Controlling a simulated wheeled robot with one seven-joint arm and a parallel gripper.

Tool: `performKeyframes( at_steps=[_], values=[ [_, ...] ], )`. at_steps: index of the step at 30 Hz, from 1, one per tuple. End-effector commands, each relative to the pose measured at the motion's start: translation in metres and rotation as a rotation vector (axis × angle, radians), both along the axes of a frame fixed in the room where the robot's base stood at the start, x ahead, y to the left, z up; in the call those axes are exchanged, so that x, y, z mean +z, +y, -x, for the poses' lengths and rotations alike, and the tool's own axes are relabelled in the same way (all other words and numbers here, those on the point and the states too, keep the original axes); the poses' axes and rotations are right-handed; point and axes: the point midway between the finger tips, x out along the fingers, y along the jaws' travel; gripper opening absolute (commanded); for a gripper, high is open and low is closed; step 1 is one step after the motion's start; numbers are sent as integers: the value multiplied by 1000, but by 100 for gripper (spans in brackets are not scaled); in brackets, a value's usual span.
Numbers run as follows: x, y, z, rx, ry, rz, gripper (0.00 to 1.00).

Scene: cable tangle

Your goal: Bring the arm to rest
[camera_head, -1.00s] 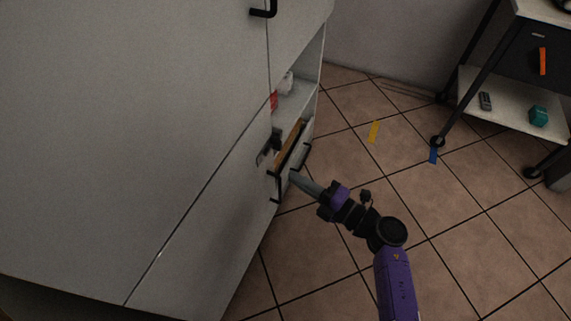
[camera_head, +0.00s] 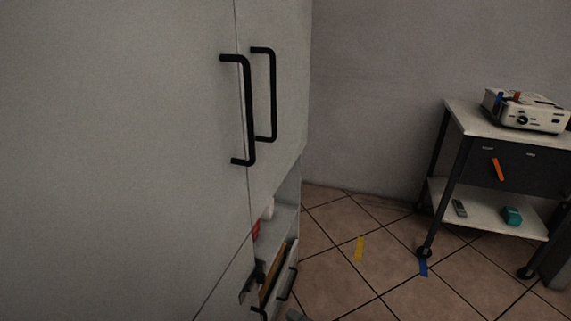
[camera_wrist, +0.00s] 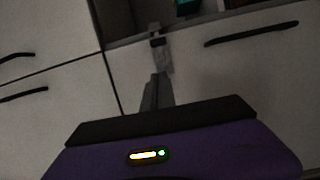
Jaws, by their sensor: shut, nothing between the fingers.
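My gripper (camera_wrist: 157,92) is shut and empty in the wrist view, its grey fingers together in front of a pale cabinet front. A small grey and black fitting (camera_wrist: 160,50) shows just past the fingertips; I cannot tell whether they touch it. The rest of my arm is outside that view.
A tall pale cabinet (camera_head: 120,150) with black door handles (camera_head: 247,110) fills the left. Its low open shelf (camera_head: 275,228) holds small items. A wheeled cart (camera_head: 436,195) bearing a white device (camera_head: 527,111) stands at right. Tiled floor (camera_head: 340,285) between them is mostly clear.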

Motion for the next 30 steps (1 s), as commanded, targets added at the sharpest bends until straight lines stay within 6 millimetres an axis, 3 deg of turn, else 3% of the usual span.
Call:
performKeyframes(
  at_steps=[5,11,17,21,30],
  values=[
    [53,-21,-20,-118,-40,-141,0],
    [95,-59,7,-286,-2,-405,0],
    [111,-97,61,-428,110,-666,0],
    [113,-123,109,-521,225,-845,0],
    [113,-158,210,-684,505,-1151,0]
  ],
)
